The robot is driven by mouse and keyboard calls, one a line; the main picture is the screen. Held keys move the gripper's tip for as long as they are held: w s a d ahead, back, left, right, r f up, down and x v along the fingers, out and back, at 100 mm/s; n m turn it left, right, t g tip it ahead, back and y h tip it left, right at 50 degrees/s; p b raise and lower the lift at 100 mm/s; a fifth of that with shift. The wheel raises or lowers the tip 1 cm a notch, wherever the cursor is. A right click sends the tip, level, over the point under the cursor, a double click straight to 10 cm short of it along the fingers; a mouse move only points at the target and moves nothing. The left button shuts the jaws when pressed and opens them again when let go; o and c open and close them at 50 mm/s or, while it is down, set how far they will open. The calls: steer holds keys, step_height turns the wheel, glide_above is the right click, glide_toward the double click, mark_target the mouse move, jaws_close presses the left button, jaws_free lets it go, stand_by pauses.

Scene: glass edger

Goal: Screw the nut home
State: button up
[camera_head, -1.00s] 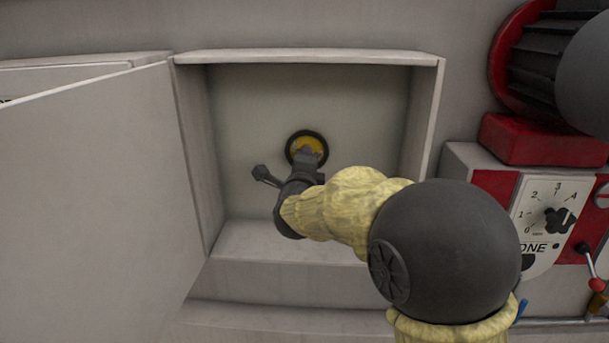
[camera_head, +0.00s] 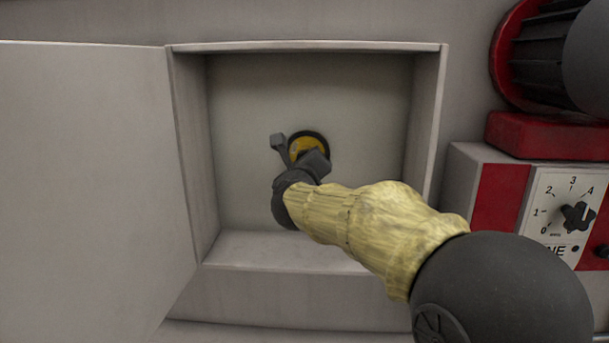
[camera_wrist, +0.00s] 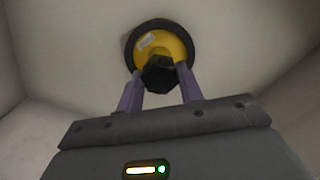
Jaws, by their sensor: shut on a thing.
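A dark hexagonal nut (camera_wrist: 160,74) sits in front of a yellow disc (camera_wrist: 178,46) with a black rim. In the wrist view the two purple fingers of my gripper (camera_wrist: 160,86) are on either side of the nut and closed on it. In the head view the yellow disc (camera_head: 305,147) shows on the back wall of an open recess. My gripper (camera_head: 312,164) is in front of the disc and hides the nut there. How far the nut is screwed on cannot be told.
The recess has side walls (camera_head: 424,140) and a bottom ledge (camera_head: 285,252) close around my arm. Its door (camera_head: 85,180) stands open on the left. At the right are a red and white dial panel (camera_head: 565,215) and a dark finned motor (camera_head: 535,80).

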steer(key=shift+f+m+b, duration=0.4)
steer(key=shift+m+b, duration=0.35)
steer(key=shift+m, duration=0.05)
steer(key=shift+m+b, duration=0.3)
steer(key=shift+m, duration=0.1)
steer(key=shift+c, duration=0.5)
steer(key=shift+r, duration=0.2)
steer(key=o, duration=1.2)
steer(key=shift+r, duration=0.15)
steer(key=shift+c, duration=0.2)
steer(key=shift+c, duration=0.9)
